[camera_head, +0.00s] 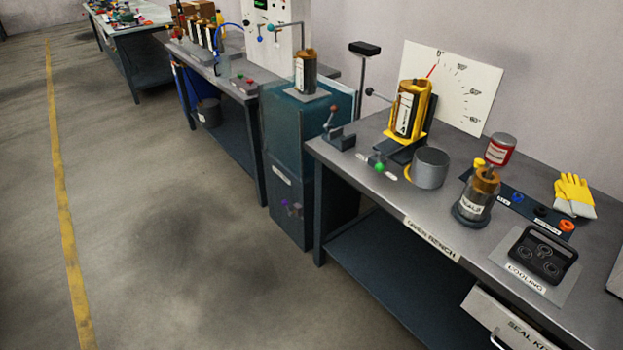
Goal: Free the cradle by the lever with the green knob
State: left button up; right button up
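The lever with the green knob (379,167) sits low on the grey bench top, with small white labels on either side of it. Just behind it stands the yellow cradle (427,106) on a dark base. The cradle holds a dark brown tube (405,116) with a white label, and both look about upright. A white angle board (465,85) stands behind the cradle, with a red line near its 0° mark. Neither of my grippers is in view.
A grey cup (431,167) stands right of the green knob. A red-knobbed lever (334,118) stands to the left. A labelled jar (475,195), red can (500,149), yellow gloves (574,194) and cooling block (543,256) are further right. The floor left of the bench is clear.

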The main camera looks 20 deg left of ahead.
aim_at(379, 166)
jog(key=u, duration=0.5)
jog(key=i, duration=1.05)
jog(key=z, duration=0.7)
